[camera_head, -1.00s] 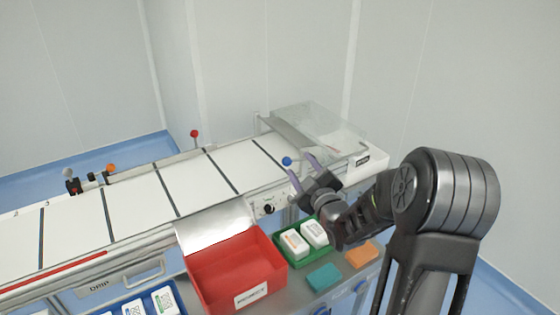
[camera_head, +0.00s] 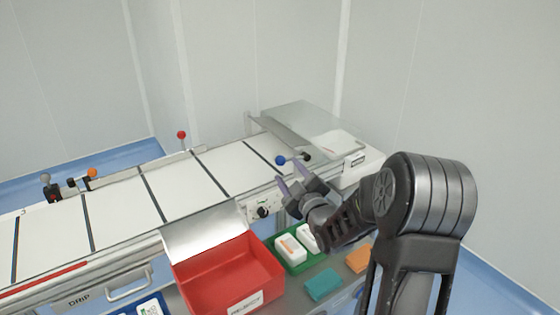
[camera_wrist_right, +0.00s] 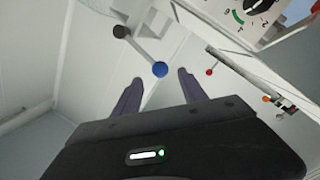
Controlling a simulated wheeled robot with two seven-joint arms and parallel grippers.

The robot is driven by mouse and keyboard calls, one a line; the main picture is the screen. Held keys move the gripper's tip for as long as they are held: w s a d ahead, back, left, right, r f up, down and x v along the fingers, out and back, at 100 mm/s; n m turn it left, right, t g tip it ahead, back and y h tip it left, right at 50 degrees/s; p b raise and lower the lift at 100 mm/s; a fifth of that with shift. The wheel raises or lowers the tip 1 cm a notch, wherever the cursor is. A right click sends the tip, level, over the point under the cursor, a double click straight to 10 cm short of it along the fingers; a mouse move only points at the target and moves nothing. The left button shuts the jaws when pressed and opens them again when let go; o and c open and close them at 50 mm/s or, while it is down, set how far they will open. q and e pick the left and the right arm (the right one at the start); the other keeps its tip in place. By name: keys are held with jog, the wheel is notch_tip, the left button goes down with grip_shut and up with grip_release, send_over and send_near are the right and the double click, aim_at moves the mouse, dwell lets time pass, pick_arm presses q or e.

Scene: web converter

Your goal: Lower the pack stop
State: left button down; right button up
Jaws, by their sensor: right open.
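A lever with a blue ball (camera_head: 280,160) and a dark end (camera_head: 305,156) sits at the right end of the conveyor, by the clear cover; I cannot tell for sure that it is the pack stop. My right gripper (camera_head: 289,172) is open and empty just in front of the blue ball. In the right wrist view the blue ball (camera_wrist_right: 160,69) shows between and just beyond the fingertips, and a grey rod runs from it up-left to the dark end (camera_wrist_right: 121,31). Contact with the fingers does not show. My left gripper is out of view.
The clear cover (camera_head: 318,122) stands behind the lever. A control panel with a black knob (camera_head: 262,212) is on the conveyor front. Below are a red bin (camera_head: 228,275), a green tray (camera_head: 291,266) with white packs, and teal and orange blocks. A red-ball lever (camera_head: 181,134) stands at the back.

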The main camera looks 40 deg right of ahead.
aim_at(282, 163)
jog(key=p+x, duration=0.1)
jog(key=x, duration=0.6)
jog(key=shift+c, duration=0.3)
grip_shut()
dwell(1.0)
